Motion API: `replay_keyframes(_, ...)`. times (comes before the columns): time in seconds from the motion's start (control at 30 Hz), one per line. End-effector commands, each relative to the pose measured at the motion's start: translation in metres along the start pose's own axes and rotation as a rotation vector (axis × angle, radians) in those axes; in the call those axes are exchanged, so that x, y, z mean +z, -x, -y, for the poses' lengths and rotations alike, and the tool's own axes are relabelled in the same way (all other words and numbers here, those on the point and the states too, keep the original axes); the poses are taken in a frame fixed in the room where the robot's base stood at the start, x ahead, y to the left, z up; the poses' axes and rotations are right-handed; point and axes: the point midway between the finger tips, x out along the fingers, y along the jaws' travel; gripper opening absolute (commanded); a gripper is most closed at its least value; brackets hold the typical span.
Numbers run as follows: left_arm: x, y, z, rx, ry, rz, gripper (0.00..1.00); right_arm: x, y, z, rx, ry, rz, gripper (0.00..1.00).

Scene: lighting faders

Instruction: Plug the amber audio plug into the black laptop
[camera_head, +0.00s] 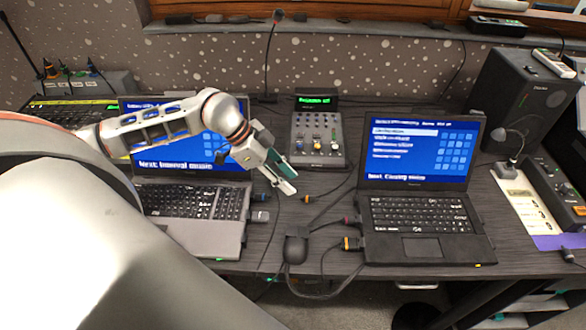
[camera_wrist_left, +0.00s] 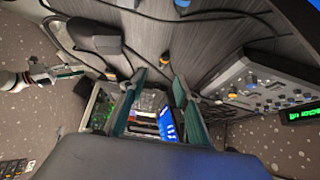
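The amber audio plug (camera_head: 307,199) lies on the dark desk between the two laptops, on a thin black cable. It also shows in the left wrist view (camera_wrist_left: 165,58), just beyond my fingertips. The black laptop (camera_head: 420,248) stands open to the right of the plug, with a blue screen lit. My left gripper (camera_head: 290,182) is above the desk, just up and left of the plug and apart from it. Its two green-padded fingers (camera_wrist_left: 160,76) are spread with nothing held between them.
A yellow connector (camera_head: 352,243) and a reddish one (camera_head: 351,220) sit at the black laptop's left side. A grey laptop (camera_head: 195,235) stands left. A fader console (camera_head: 318,140) is behind. A black block (camera_head: 297,249) with cables lies near the front edge. A speaker (camera_head: 525,105) stands right.

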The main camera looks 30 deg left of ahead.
Motion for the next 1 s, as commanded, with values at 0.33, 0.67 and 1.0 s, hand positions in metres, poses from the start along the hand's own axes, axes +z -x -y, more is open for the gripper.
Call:
replay_keyframes(0.33, 0.008, -0.018, 0.007, -0.016, 0.021, 0.027, 0.32, 0.022, -0.006, 0.006, -0.006, -0.005, 0.015, 0.4)
replay_keyframes(0.67, 0.008, -0.06, 0.007, -0.014, 0.021, 0.027, 0.32, 0.051, -0.017, 0.011, -0.01, -0.001, 0.039, 0.4)
replay_keyframes(1.0, 0.008, -0.084, 0.008, -0.016, 0.019, 0.026, 0.32, 0.043, -0.019, 0.006, -0.002, 0.004, 0.023, 0.4)
